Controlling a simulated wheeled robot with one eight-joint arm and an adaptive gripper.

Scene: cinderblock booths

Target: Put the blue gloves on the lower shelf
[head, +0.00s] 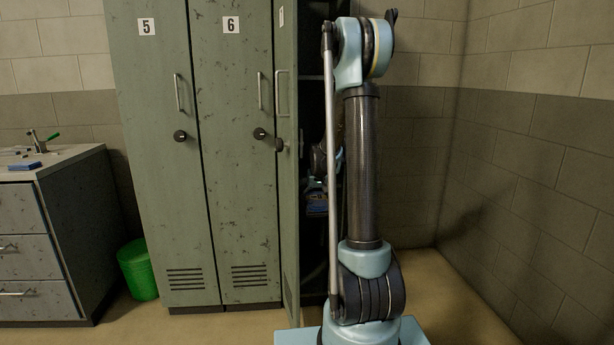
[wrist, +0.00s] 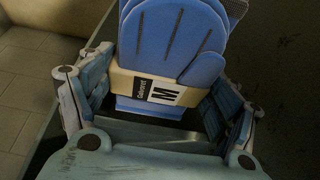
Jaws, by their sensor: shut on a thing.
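The blue gloves (wrist: 172,40) are a stacked pair with a cream paper band marked M. They fill the upper middle of the wrist view. My gripper (wrist: 155,95) is shut on them, with one finger on each side of the banded part. In the head view my gripper (head: 317,185) is inside the open locker, partly hidden by my arm and the dark interior. A small bluish patch under it may be the gloves. The lower shelf cannot be made out clearly in either view.
The open locker door (head: 288,150) stands just left of my arm. Closed lockers 5 (head: 150,120) and 6 (head: 235,120) are beside it. A green bin (head: 138,272) and a sink cabinet (head: 60,235) stand at the left. A block wall (head: 545,150) is at the right.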

